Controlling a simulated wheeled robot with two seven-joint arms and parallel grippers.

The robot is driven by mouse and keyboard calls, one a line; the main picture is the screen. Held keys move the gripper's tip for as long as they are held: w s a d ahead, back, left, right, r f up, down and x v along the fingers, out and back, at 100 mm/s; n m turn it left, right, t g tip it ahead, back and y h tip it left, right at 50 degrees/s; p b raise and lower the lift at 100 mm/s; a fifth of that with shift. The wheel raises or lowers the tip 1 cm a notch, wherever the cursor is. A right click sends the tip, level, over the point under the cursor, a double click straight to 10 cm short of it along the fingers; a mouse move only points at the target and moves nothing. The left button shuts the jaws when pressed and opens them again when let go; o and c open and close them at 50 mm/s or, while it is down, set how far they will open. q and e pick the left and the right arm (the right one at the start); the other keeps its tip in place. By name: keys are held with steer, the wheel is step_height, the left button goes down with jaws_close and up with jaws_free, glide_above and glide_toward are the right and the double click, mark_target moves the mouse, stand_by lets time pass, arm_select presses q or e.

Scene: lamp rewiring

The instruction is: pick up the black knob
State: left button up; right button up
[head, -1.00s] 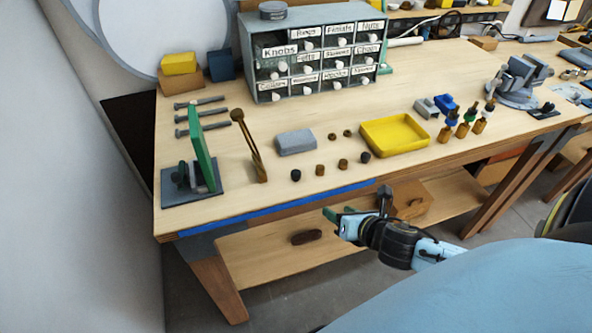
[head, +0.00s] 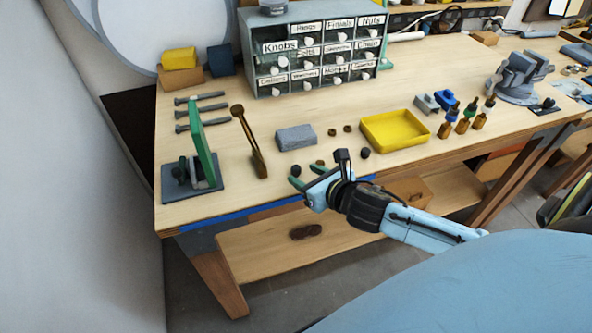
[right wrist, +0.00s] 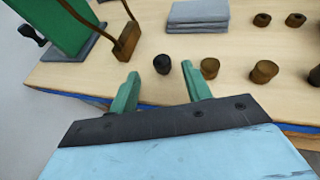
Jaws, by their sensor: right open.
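A small black knob (head: 296,170) stands on the workbench near its front edge. In the right wrist view the black knob (right wrist: 162,64) shows just beyond and between the tips of my green fingers. My right gripper (head: 307,176) is open and empty, at the bench's front edge close to the knob; it also shows in the right wrist view (right wrist: 160,75). A second dark knob (head: 365,153) stands farther right and shows at the right edge of the wrist view (right wrist: 315,76). My left gripper is not in view.
Brown knobs (right wrist: 210,67) stand right of the black knob, the nearest close to my right finger. A grey block (head: 296,137) lies behind. A yellow tray (head: 395,130) is right.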

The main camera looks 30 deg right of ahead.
mark_target(298, 170)
steer(key=x, duration=0.5)
steer(key=shift+w+d, duration=0.1)
steer(key=c, duration=1.1)
